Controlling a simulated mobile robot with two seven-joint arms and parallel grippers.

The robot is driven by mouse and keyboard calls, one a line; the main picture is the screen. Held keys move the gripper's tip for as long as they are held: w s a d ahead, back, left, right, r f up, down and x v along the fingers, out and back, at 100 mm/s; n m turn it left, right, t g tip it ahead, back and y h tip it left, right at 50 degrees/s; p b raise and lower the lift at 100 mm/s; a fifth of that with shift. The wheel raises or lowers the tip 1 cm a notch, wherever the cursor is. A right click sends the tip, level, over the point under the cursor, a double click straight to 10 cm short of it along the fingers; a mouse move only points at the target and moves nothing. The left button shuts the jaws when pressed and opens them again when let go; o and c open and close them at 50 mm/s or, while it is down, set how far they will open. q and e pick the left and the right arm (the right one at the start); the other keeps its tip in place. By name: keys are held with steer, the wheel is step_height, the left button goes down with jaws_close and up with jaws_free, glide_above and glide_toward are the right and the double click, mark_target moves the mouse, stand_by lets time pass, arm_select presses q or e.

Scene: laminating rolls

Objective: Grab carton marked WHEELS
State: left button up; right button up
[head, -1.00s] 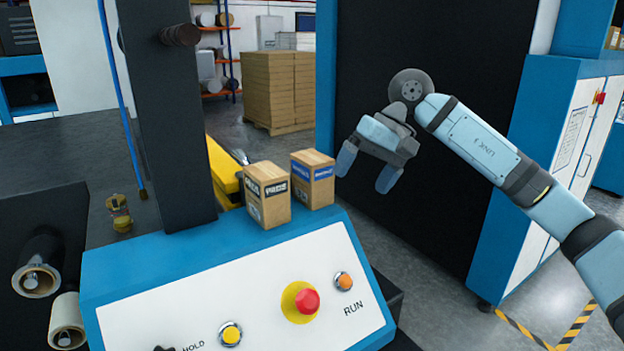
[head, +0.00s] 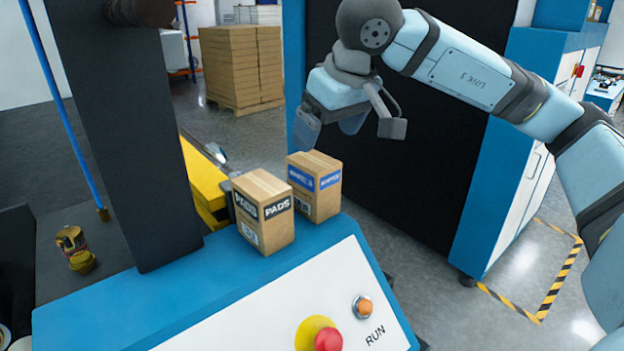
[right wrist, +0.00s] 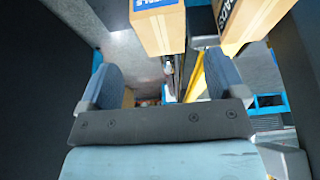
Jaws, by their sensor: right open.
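The carton marked WHEELS (head: 318,200), brown with a blue label, stands upright on the machine's blue top edge. It also shows at the top of the right wrist view (right wrist: 160,35). A similar carton marked PADS (head: 266,228), with a black label, stands just left of it and nearer; it is at the upper right in the wrist view (right wrist: 248,22). My right gripper (head: 332,130) is open and empty, above and behind the WHEELS carton, apart from it. In the wrist view its fingers (right wrist: 165,80) are spread below the carton. My left gripper is not in view.
The blue console (head: 190,290) carries a red emergency button (head: 328,340) and an orange RUN button (head: 365,307). A dark post (head: 135,140) rises at the left. A black machine panel (head: 430,170) stands behind the arm. Stacked cardboard (head: 242,65) is far back.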

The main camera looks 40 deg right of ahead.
mark_target(315, 160)
steer(key=x, duration=0.3)
steer(key=shift+w+d, duration=0.1)
steer(key=shift+w, duration=0.25)
steer(key=shift+w+f, duration=0.15)
steer(key=shift+f, duration=0.25)
steer(key=shift+f+p, duration=0.4)
steer(key=shift+p, duration=0.15)
steer(key=x, duration=0.2)
steer(key=p+x, duration=0.1)
steer(key=shift+w+a+f, duration=0.15)
steer(key=shift+a+f, duration=0.1)
steer(key=shift+f, duration=0.15)
steer(key=shift+w+f, duration=0.15)
steer(key=shift+f, duration=0.25)
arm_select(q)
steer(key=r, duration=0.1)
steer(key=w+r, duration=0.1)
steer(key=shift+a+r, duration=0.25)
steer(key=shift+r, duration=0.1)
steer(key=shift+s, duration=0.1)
arm_select(e)
steer(key=shift+c, duration=0.4)
steer(key=shift+r, duration=0.1)
steer(key=c, duration=1.1)
